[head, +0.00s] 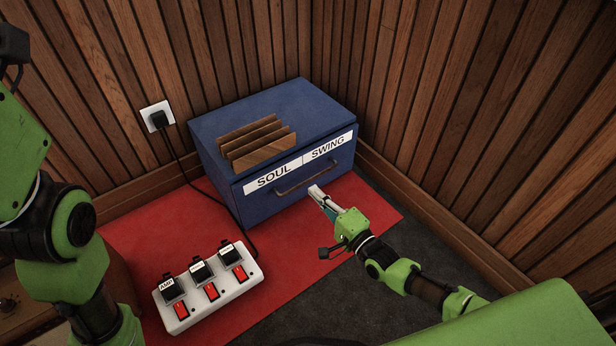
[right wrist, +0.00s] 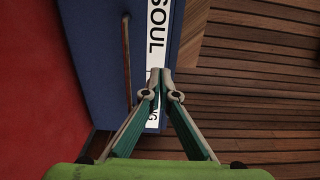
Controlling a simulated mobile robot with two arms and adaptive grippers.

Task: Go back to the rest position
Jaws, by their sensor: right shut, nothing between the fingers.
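A wooden slotted rack (head: 262,150) stands on the box. A white power strip (head: 215,295) with red switches lies on the red mat (head: 130,235). A cord runs to the wall outlet (head: 153,112). Slatted wooden walls (head: 420,90) close in the corner. Grey carpet (head: 315,315) is clear in front.

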